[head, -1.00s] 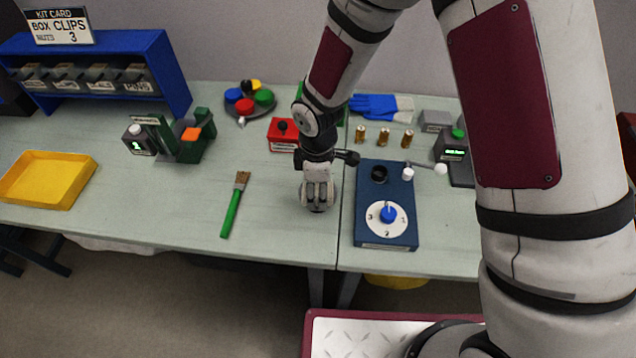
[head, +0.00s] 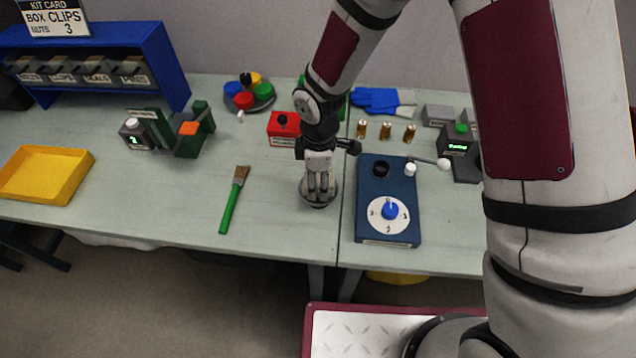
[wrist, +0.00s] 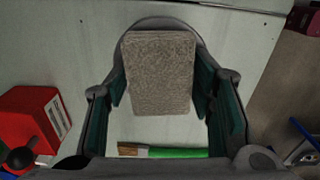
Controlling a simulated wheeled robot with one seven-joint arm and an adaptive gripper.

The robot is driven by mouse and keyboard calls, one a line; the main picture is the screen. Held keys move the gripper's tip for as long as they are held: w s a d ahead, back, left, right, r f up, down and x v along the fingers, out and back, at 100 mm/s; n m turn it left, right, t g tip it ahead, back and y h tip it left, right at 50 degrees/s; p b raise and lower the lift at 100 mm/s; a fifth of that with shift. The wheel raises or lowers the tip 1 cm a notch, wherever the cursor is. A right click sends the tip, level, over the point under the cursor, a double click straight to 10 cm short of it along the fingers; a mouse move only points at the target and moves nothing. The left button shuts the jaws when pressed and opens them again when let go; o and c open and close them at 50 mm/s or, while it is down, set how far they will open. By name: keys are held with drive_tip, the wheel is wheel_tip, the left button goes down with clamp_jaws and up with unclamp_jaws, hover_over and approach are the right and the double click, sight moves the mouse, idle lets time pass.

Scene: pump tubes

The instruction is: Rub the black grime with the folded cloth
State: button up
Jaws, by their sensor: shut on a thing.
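My gripper (head: 319,192) points down at the table, left of the blue dial box. In the wrist view the folded cloth (wrist: 160,75) is a beige-grey, rough-textured block between the green-lined fingers, and the fingers are shut on it. A round grey piece (wrist: 170,22) shows around the cloth's far end, beneath it. In the head view its rim (head: 316,206) shows under the fingertips, and the cloth is hidden there. I cannot make out the black grime in either view; the gripper and cloth may cover it.
A green-handled brush (head: 232,202) lies left of my gripper. A red box (head: 283,125) with a black knob stands behind it. The blue dial box (head: 372,222) is close on the right. A yellow tray (head: 48,172) is far left. Table between tray and brush is clear.

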drive_tip(key=shift+w+d+r+b, duration=0.1)
drive_tip(key=shift+w+b, duration=0.85)
drive_tip(key=shift+w, duration=0.85)
drive_tip(key=shift+r+p, duration=1)
drive_tip(key=shift+r, duration=2.05)
wheel_tip(320, 180, up, 3)
drive_tip(key=shift+p, duration=0.4)
drive_tip(key=shift+s, duration=0.1)
